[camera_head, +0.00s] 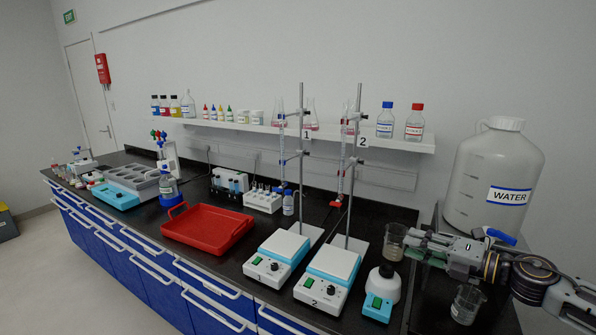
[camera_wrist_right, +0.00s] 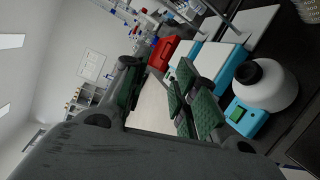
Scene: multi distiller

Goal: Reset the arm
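My right arm comes in from the right edge of the head view. Its gripper (camera_head: 414,240) hovers over the right end of the bench, pointing left. In the right wrist view the gripper (camera_wrist_right: 160,98) has its green-padded fingers apart, with nothing between them. A glass beaker (camera_head: 393,241) shows right by the fingertips in the head view; I cannot tell whether they touch. A second beaker (camera_head: 467,304) stands below the arm. My left gripper is not in view.
A large white water jug (camera_head: 494,175) stands behind my right arm. A white round-topped device (camera_head: 382,290) and two hotplate stirrers, labelled 1 (camera_head: 276,255) and 2 (camera_head: 328,275), stand left of the gripper. A red tray (camera_head: 207,228) lies farther left.

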